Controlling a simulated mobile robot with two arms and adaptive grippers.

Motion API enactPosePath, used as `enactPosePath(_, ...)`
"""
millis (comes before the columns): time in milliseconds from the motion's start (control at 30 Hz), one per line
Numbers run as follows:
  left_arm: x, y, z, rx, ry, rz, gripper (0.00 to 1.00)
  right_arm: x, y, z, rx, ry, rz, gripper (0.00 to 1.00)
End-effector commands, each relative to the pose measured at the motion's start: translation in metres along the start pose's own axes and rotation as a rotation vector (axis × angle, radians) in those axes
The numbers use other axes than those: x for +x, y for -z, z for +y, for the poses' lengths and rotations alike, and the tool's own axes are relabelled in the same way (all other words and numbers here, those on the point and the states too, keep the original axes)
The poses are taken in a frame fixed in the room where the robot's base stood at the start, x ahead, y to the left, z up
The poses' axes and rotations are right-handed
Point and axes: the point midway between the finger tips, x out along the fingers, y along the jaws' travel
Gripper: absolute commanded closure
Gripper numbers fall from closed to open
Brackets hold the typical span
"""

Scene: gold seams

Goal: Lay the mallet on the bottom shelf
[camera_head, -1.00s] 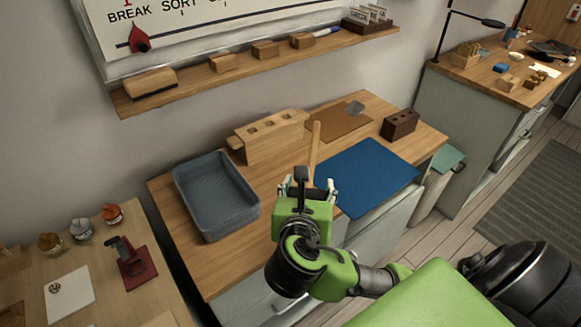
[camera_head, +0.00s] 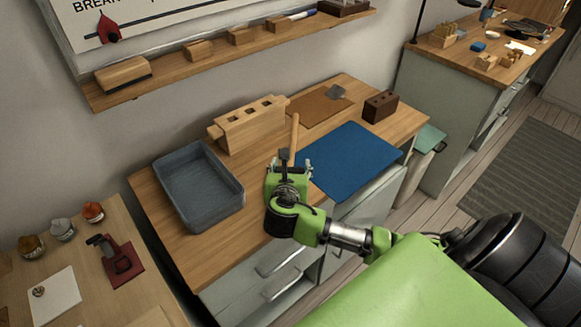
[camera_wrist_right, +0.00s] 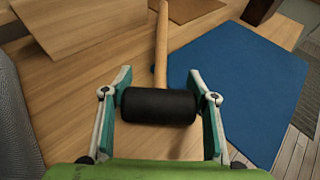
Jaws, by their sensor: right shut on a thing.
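The mallet has a black cylindrical head (camera_wrist_right: 158,106) and a pale wooden handle (camera_wrist_right: 161,40). In the right wrist view my right gripper (camera_wrist_right: 160,92) is shut on the head, one finger at each end. The handle points away from the gripper, over the bench. In the head view my right gripper (camera_head: 289,170) is at the bench's front part, between the grey tray and the blue mat, with the handle (camera_head: 294,133) rising past it. I cannot make out a bottom shelf in these views. My left gripper is not in view.
A grey tray (camera_head: 240,192) lies left of the gripper, a blue mat (camera_head: 350,160) right. A wooden block with holes (camera_head: 250,128) and a dark holed block (camera_head: 380,106) stand behind. Drawers (camera_head: 277,258) are below the bench top. A wall shelf (camera_head: 160,88) hangs above.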

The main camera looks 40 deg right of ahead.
Motion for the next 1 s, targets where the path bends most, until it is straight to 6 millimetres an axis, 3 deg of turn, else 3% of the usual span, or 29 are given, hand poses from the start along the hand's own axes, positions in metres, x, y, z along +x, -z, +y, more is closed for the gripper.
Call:
enactPosePath(433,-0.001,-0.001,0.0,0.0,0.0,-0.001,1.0,0.004,0.008,0.0,0.001,0.0,-0.004,0.73)
enactPosePath(467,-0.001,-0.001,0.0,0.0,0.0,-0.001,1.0,0.004,0.009,0.0,0.0,0.0,-0.002,0.41)
enactPosePath(500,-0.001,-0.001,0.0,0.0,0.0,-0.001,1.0,0.004,0.009,0.0,0.0,0.0,-0.003,0.31)
enactPosePath(900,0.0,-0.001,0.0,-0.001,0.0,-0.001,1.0,0.003,0.006,0.0,0.001,0.0,-0.004,0.29)
enactPosePath(1000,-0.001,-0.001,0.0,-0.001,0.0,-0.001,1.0,-0.008,0.007,0.001,-0.001,-0.003,-0.002,0.29)
